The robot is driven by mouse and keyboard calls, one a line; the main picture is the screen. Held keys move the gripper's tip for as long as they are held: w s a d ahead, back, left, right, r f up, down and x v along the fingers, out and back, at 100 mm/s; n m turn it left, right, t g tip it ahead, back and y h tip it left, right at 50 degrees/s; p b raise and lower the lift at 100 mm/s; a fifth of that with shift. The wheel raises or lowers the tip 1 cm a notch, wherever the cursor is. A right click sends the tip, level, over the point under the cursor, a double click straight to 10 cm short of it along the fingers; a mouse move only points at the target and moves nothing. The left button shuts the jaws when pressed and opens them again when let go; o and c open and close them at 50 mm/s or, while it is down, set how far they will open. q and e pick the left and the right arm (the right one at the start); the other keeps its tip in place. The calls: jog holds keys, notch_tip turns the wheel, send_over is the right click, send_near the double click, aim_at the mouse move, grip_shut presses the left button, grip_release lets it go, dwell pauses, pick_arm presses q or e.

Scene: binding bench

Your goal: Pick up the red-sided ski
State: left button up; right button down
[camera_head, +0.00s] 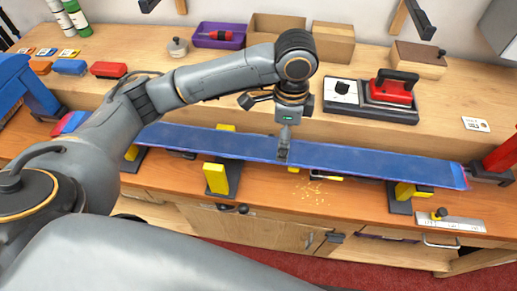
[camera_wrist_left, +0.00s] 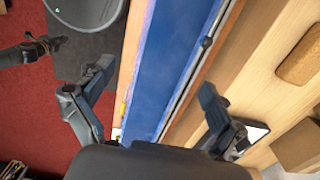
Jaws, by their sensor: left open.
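The ski (camera_head: 370,162) lies flat across several yellow-and-black supports on the bench, blue face up. Red shows at its left end and reddish edging at its right end; the long sides show little red. My left gripper (camera_head: 284,148) is over the ski's middle, pointing down. In the left wrist view, my left gripper (camera_wrist_left: 155,88) is open, one finger on each side of the blue ski (camera_wrist_left: 178,50); I cannot tell if they touch it. A dark gripper-like shape, apparently my right gripper (camera_wrist_left: 30,50), shows over the red floor; its jaws are unclear.
A blue vise-like block (camera_head: 22,85) is far left, a red one (camera_head: 503,155) far right. A metal ruler (camera_head: 450,222) lies front right.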

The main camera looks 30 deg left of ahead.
pick_arm(q)
notch_tip(320, 180, down, 3)
jog(key=shift+w+f, duration=0.1)
jog(key=shift+f, duration=0.3)
jog(key=shift+a+f+p, duration=0.1)
jog(key=shift+f+p, duration=0.2)
jog(key=shift+f, duration=0.2)
jog(key=f, duration=0.2)
jog(key=f+p, duration=0.1)
jog(key=shift+w+a+f, duration=0.2)
jog(key=shift+a+f, duration=0.05)
jog(key=shift+f, duration=0.5)
pick_arm(e)
jog(key=shift+w+a+r, duration=0.1)
jog(key=shift+w+r, duration=0.4)
jog(key=shift+r, duration=0.35)
pick_arm(q)
jog(key=shift+c, duration=0.2)
pick_arm(e)
jog(key=shift+s, duration=0.1)
pick_arm(q)
jog(key=c, duration=1.5)
pick_arm(e)
jog(key=shift+s, duration=0.1)
